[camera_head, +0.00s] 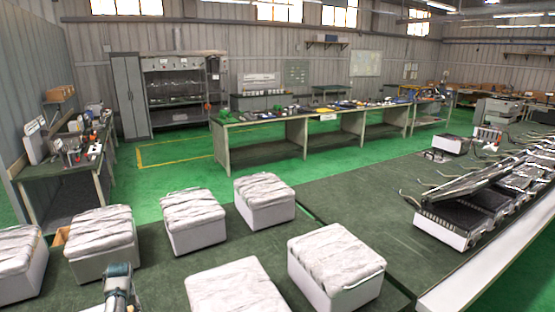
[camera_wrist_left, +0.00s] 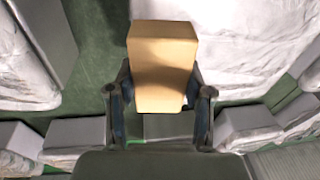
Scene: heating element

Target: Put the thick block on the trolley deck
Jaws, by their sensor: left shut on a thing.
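A thick tan block (camera_wrist_left: 162,60) stands out in the middle of the left wrist view, with a pale top face and plain sides. My left gripper (camera_wrist_left: 160,97) is shut on it, one dark finger at each side of the block. In the head view a part of my arm shows at the bottom left; the held block cannot be made out there. A small orange-tan piece (camera_head: 60,237) shows beside a white box at the left; most of it is hidden. I cannot tell which surface is the trolley deck. My right gripper is not in view.
Several white boxes with wrinkled covers (camera_head: 263,187) stand on dark green surfaces in front. One box (camera_head: 335,262) is near the front middle. Heating units (camera_head: 448,222) lie on the long bench at right. A workbench (camera_head: 250,128) stands behind. Green floor (camera_head: 180,175) between is clear.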

